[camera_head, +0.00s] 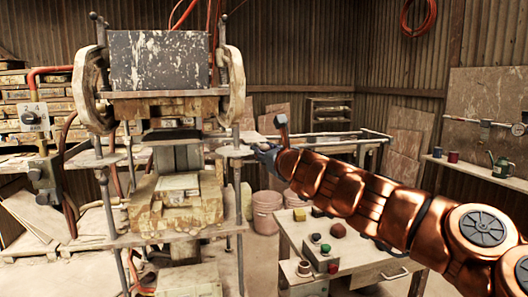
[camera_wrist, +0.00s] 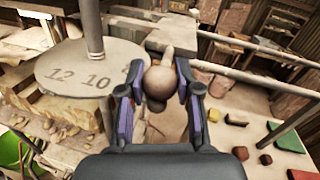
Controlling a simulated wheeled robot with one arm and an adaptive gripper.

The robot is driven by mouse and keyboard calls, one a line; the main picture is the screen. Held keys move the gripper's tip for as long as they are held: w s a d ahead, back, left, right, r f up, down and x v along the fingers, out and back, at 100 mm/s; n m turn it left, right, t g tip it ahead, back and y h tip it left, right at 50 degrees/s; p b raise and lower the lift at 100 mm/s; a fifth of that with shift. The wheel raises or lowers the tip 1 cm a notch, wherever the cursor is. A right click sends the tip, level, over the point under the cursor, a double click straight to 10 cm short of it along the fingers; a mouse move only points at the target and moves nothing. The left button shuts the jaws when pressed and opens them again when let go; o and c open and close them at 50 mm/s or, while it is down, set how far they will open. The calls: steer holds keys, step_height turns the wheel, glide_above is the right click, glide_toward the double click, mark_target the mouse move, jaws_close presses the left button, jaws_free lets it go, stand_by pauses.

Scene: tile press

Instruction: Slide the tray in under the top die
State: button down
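The press's top die (camera_head: 165,106) is a worn yellowish block below a grey, paint-splashed block. The lower die (camera_head: 170,205) is stepped and stands well below it. The pale tray (camera_head: 236,151) is at the press's right side; its edge also shows in the wrist view (camera_wrist: 190,38). A brown ball knob (camera_wrist: 158,82) on a short stem sticks out from the tray toward me. My gripper (camera_wrist: 160,85) has one finger against each side of the knob and appears shut on it. My arm reaches in from the right, and the gripper (camera_head: 262,150) is small there.
A post (camera_wrist: 94,30) and a round numbered plate (camera_wrist: 85,73) stand close left of my gripper. Rails (camera_head: 325,135) run behind. A small table (camera_head: 350,240) with coloured blocks and pots stands below my arm. Buckets (camera_head: 266,210) stand behind it.

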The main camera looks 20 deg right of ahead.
steer(key=c, duration=0.8)
jaws_free()
steer(key=shift+a, duration=0.25)
steer(key=shift+s+d, duration=0.2)
steer(key=shift+s, duration=0.35)
steer(key=shift+s+d, duration=0.15)
steer(key=shift+s, duration=1.65)
steer(key=shift+s+d, duration=0.2)
steer(key=shift+s, duration=1.65)
steer(key=shift+s+d, duration=0.15)
steer(key=shift+s, duration=1.65)
